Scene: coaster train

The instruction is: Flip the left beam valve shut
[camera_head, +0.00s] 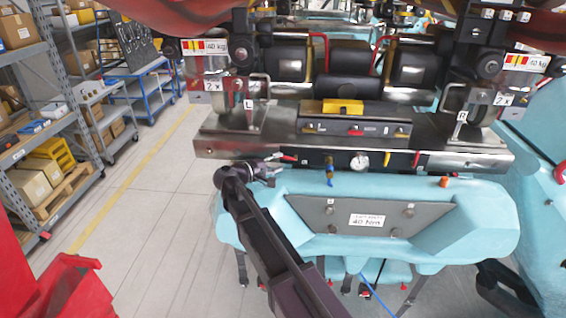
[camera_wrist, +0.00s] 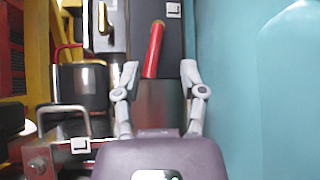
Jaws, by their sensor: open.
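The left beam valve's red lever (camera_head: 289,158) is on the front of the steel beam, left of the gauge. In the wrist view the red lever (camera_wrist: 154,50) stands almost upright in the picture, tilted slightly. In the wrist view my gripper (camera_wrist: 159,72) is open, with one finger on each side of the lever's lower end. I see no contact between fingers and lever. The valve body is partly hidden by my gripper in the head view.
The teal body (camera_head: 490,215) with a grey plate (camera_head: 440,212) lies below. Shelves (camera_head: 45,100) stand left across clear floor.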

